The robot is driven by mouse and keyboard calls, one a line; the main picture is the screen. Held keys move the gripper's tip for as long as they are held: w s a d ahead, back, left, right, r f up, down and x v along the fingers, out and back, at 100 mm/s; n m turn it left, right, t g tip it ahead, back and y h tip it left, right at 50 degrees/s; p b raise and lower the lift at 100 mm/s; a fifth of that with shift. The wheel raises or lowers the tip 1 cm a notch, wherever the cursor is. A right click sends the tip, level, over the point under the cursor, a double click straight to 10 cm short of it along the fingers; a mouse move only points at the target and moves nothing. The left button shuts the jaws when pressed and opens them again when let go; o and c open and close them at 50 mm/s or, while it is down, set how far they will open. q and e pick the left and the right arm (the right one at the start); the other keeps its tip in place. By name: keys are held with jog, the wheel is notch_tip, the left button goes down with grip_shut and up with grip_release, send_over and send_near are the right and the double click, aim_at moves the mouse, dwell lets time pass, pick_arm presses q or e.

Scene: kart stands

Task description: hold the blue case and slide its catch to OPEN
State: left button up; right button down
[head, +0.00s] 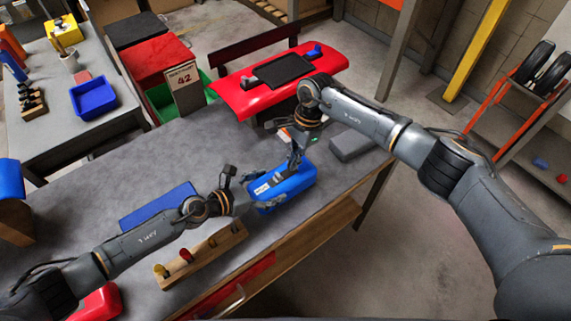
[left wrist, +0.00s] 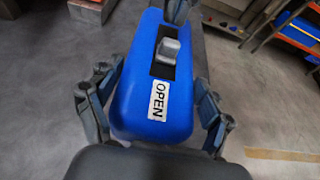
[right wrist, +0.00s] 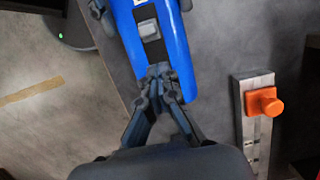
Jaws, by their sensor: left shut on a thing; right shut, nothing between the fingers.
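The blue case (head: 295,188) is above the grey workbench, held at its OPEN-label end by my left gripper (head: 262,200). In the left wrist view the fingers lie along both sides of the case (left wrist: 150,120). The OPEN label (left wrist: 158,100) is at the near end. The grey catch (left wrist: 168,50) sits in a dark slot, with bare slot between it and the label. My right gripper (right wrist: 160,78) is shut and empty, its fingertips at the slot end away from the label. The catch (right wrist: 149,31) is apart from them; whether the tips touch the case is unclear.
An orange knob on a metal plate (right wrist: 264,104) lies beside the case. A grey block (head: 352,145) is at the bench's right end. A blue mat (head: 158,205) and a wooden rack with coloured pegs (head: 205,252) lie left. A red kart body (head: 235,97) stands behind.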

pick_arm(q)
jog(key=shift+f, duration=0.1)
pick_arm(e)
jog(key=v, duration=1)
jog(key=shift+w+d, duration=0.25)
jog(key=shift+d, duration=0.15)
pick_arm(q)
jog(key=o, duration=1.4)
jog(key=shift+c, duration=0.2)
